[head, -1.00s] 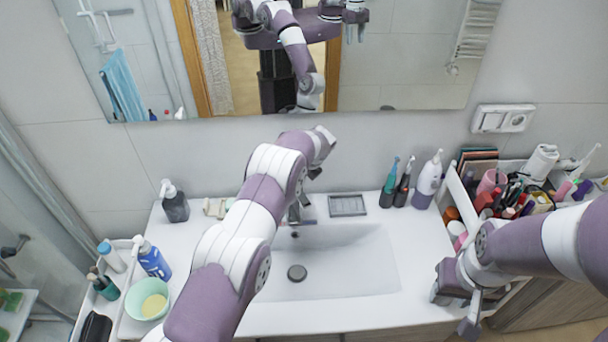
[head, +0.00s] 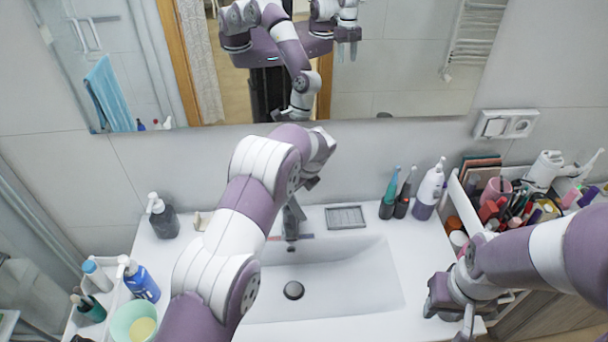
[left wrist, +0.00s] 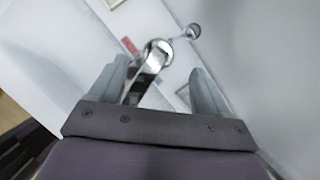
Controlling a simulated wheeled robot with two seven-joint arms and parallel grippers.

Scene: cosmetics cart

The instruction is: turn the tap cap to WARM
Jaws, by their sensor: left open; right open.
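The chrome tap (head: 291,222) stands at the back of the white basin, partly hidden by my left arm in the head view. In the left wrist view, the tap's round cap and lever (left wrist: 152,65) show between the two fingers of my left gripper (left wrist: 160,72). These fingers are open, one on each side; I cannot tell whether either touches the tap. A red mark (left wrist: 129,45) shows beside the cap. My left fingertips are hidden in the head view. My right gripper (head: 450,316) is open and empty at the basin's right front edge.
A soap dish (head: 346,217), toothbrushes (head: 389,193) and a purple-white bottle (head: 429,190) stand right of the tap. A dark soap dispenser (head: 163,217) stands at the left. A crowded cosmetics organizer (head: 455,202) is at the right. The basin (head: 350,285) is empty.

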